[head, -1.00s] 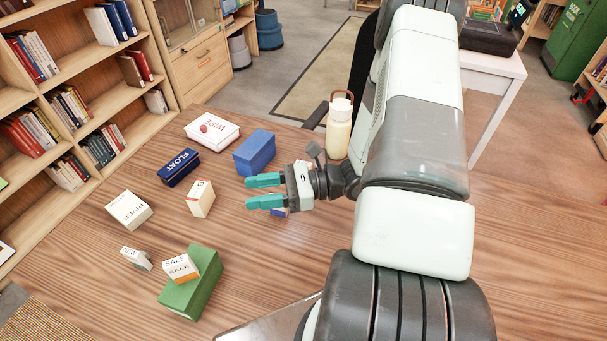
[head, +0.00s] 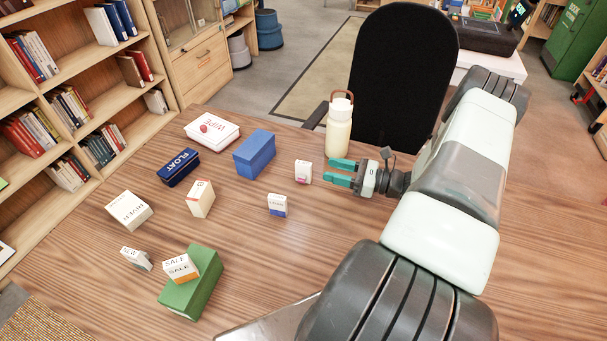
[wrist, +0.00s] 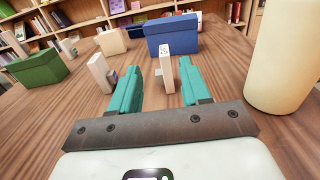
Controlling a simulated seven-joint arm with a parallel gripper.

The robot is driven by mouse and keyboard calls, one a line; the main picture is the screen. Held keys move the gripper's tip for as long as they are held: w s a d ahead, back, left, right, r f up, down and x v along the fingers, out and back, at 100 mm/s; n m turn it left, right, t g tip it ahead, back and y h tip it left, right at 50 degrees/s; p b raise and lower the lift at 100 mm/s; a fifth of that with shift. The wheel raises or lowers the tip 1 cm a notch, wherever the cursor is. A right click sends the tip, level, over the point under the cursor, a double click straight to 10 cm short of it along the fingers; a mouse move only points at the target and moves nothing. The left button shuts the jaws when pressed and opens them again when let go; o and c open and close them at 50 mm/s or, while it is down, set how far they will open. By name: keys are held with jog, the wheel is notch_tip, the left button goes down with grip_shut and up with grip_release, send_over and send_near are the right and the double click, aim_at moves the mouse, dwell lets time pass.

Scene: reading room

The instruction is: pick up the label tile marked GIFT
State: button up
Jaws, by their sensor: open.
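A small white tile with a pink lower part (head: 303,171) stands on the table, its lettering too small to read. I cannot make out the word GIFT on any tile. My gripper (head: 330,171) is open and empty, just right of this tile, its teal fingers pointing at it. In the wrist view the white tile (wrist: 166,66) shows in line with the gap between the fingers, seemingly beyond the tips. A white and blue tile (head: 277,205), perhaps marked LOAN, stands nearer the front. A SALE tile (head: 180,268) rests on a green box (head: 203,284), beside a NEW tile (head: 136,258).
A cream bottle (head: 340,125) stands close behind my gripper. A blue box (head: 254,153) is behind and left of the pink-based tile. A cream block (head: 200,198), a FLOAT case (head: 178,167) and other boxes lie left. The table's right side is clear.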

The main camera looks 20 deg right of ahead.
aim_at(296, 165)
notch_tip(296, 165, down, 2)
jog(key=shift+f, duration=0.1)
jog(key=shift+w+a+f, duration=0.1)
jog(key=shift+w+a, duration=0.15)
jog(key=shift+a, duration=0.05)
jog(key=x, duration=0.4)
jog(key=shift+w+a, duration=0.2)
jog(key=shift+w+x, duration=0.2)
jog(key=shift+x, duration=2.55)
jog(key=shift+d, duration=0.2)
grip_shut()
